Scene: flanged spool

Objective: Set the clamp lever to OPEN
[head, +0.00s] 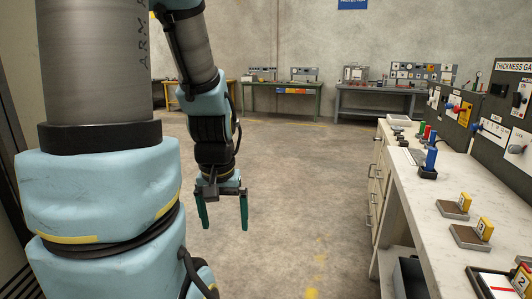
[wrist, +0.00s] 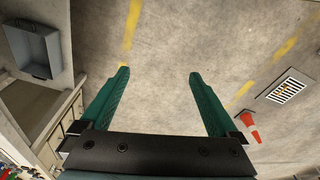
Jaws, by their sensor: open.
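My gripper (head: 223,226) hangs open and empty over the bare floor, left of the workbench in the head view. In the wrist view (wrist: 158,73) its two green fingers are spread apart with only floor between them. Dark control panels stand along the back of the workbench at the right of the head view, well apart from my gripper. One panel has a red handle (head: 455,108) on a yellow plate. The right panel, headed "THICKNESS GA", carries knobs or levers (head: 517,149). I cannot tell which control is the clamp lever, or its setting.
The workbench (head: 410,190) holds a blue-handled part (head: 430,161), yellow numbered blocks (head: 484,228) and small plates. In the wrist view, a grey bin (wrist: 35,48) is at upper left and an orange cone (wrist: 250,128) lies at right. The middle floor is clear.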

